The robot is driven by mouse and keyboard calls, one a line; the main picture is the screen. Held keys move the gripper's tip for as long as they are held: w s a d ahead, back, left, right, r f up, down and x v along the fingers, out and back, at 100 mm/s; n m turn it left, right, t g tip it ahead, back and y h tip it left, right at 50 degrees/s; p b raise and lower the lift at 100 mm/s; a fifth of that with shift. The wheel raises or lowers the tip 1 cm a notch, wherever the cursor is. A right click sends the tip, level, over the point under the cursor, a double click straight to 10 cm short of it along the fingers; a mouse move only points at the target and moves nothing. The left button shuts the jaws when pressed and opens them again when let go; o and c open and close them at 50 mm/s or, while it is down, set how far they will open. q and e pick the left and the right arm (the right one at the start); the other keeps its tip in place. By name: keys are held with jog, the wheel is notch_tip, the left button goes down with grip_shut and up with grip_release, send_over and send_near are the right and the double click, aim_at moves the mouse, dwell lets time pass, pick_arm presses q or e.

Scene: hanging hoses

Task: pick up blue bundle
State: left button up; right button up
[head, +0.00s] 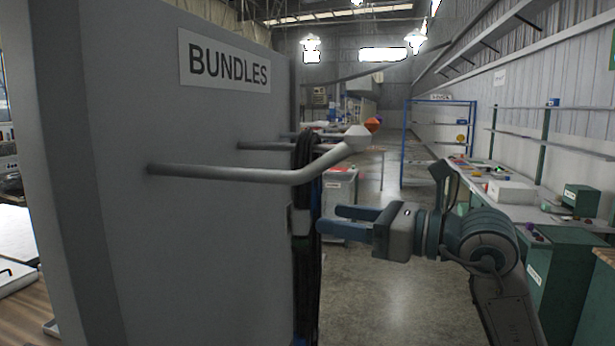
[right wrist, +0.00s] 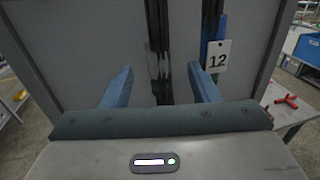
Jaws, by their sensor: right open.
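My right gripper (head: 330,219) is open and empty, with its fingers pointing left at hanging hoses in the head view. A black bundle (head: 307,170) hangs from a grey hook there, with a pale tag or wrap. In the right wrist view, that dark bundle (right wrist: 158,40) hangs between and beyond the open fingers (right wrist: 160,78). A bundle with blue hose (right wrist: 221,27) hangs to its right, beyond the right finger and outside the gap, with a white tag marked 12 (right wrist: 218,56). In the head view the blue bundle is mostly hidden. My left gripper is out of view.
A grey panel (head: 120,110) with a BUNDLES sign (head: 228,62) carries the protruding hook (head: 230,175); another hook (head: 270,147) is behind it. In the right wrist view, a red object (right wrist: 287,102) lies on a table at right. Open floor (head: 375,290) shows below my right gripper.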

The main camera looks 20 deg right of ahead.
aim_at(310, 212)
jog(key=p+x, duration=0.4)
jog(key=x, duration=0.2)
jog(key=shift+s+a+r, duration=0.1)
jog(key=shift+a+r, duration=0.05)
jog(key=shift+p+x, duration=0.4)
jog(key=shift+x, duration=0.4)
grip_shut()
